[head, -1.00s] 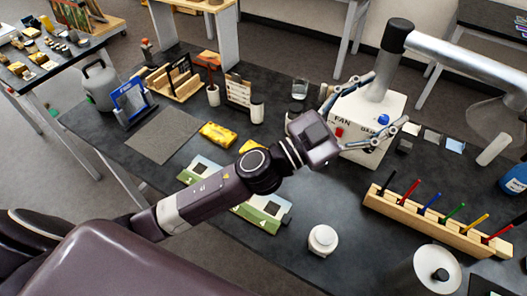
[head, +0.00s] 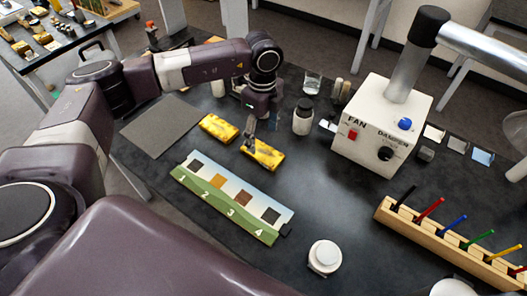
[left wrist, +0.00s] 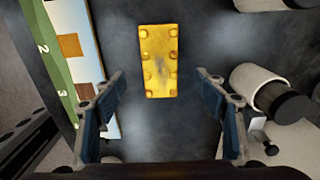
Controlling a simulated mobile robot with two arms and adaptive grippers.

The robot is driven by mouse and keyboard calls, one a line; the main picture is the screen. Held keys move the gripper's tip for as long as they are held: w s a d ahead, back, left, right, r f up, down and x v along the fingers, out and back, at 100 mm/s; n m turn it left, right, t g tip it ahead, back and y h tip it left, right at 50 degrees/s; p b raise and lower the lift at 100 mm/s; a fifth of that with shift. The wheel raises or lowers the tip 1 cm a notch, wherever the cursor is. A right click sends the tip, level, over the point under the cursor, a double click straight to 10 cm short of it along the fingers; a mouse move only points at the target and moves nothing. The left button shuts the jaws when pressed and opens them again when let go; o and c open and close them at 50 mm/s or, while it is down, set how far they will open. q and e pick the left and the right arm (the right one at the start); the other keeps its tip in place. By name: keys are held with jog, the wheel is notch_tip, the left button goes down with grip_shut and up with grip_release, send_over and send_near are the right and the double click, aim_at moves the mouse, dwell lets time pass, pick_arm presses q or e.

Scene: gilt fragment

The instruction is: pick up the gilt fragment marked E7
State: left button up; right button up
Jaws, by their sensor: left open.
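Two yellow gilt fragments lie on the dark table in the head view: a left one (head: 218,128) and a right one (head: 262,154). No E7 mark is readable on either. My left gripper (head: 249,142) points down at the left end of the right fragment and partly hides it. In the left wrist view one gilt fragment (left wrist: 159,60), with knobs along both long sides, lies ahead between my open fingers (left wrist: 162,86). The fingers stand wide of it on both sides, and nothing is held. My right gripper is out of view.
A numbered swatch card (head: 232,202) lies in front of the fragments. A dark-capped white jar (head: 303,117) stands to their right, beside the fan box (head: 380,130). A grey mat (head: 160,126) lies left. A white-lidded jar (head: 324,257) and pen rack (head: 450,240) stand in front.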

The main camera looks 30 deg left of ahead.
aim_at(262, 152)
pick_arm(q)
jog(key=shift+s+f+p, duration=0.1)
jog(key=shift+f+p, duration=0.35)
jog(key=shift+f, duration=0.5)
notch_tip(262, 152, down, 4)
jog(key=shift+a+r+p, duration=0.1)
jog(key=shift+r+p, duration=0.05)
jog(key=shift+p, duration=0.7)
jog(key=shift+f, duration=0.55)
jog(key=c, duration=1.4)
jog(key=shift+o, duration=0.2)
jog(key=shift+r, duration=0.15)
